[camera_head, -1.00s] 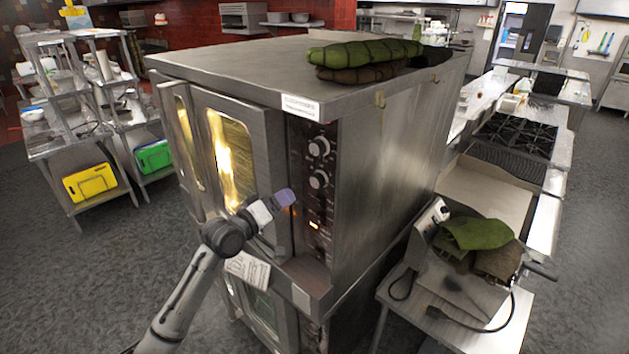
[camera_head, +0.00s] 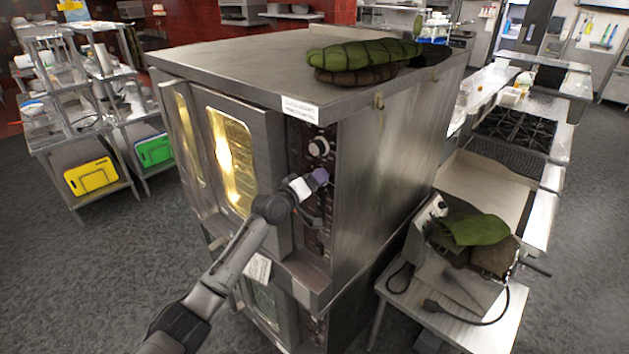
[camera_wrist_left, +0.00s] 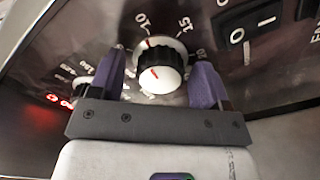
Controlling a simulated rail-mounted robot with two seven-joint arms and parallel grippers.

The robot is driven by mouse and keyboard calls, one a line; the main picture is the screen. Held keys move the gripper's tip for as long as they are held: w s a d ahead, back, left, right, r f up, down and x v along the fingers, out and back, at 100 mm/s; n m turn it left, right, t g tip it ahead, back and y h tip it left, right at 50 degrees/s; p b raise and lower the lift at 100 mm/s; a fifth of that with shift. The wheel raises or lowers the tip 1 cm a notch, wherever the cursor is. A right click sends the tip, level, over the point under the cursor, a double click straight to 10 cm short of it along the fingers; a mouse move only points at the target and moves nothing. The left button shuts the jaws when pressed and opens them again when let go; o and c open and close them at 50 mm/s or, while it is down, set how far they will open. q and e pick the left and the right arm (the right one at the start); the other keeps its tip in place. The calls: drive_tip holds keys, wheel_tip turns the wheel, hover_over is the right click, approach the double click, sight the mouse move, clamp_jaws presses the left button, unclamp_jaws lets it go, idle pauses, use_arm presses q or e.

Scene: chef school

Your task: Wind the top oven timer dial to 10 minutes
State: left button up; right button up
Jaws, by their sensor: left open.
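The oven (camera_head: 380,150) stands in the middle of the head view, with its dark control panel facing my left arm. Its upper dial (camera_head: 319,146) shows above my left gripper (camera_head: 318,178), which covers the dial below. In the left wrist view, a black-and-white dial (camera_wrist_left: 160,72) with red marks sits between the purple fingers of my left gripper (camera_wrist_left: 158,82). The fingers are open, one on each side of the dial; I cannot tell whether they touch it. Printed 10 and 15 show beyond the dial, with a red mark near the 10. My right gripper is not in view.
A red lit display (camera_wrist_left: 58,100) and a rocker switch (camera_wrist_left: 240,45) flank the dial in the wrist view. Green and brown mitts (camera_head: 365,55) lie on the oven top. A side table (camera_head: 470,325) with an appliance stands right.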

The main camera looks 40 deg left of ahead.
use_arm(q)
drive_tip(key=shift+w, duration=0.1)
drive_tip(key=c, duration=0.7)
drive_tip(key=shift+f+b, duration=0.15)
drive_tip(key=shift+b, duration=0.35)
drive_tip(key=shift+m, duration=0.3)
drive_tip(key=o, duration=0.7)
drive_tip(key=s+a+b, duration=0.1)
drive_tip(key=s+b, duration=0.2)
drive_tip(key=s, duration=1)
drive_tip(key=shift+s, duration=0.4)
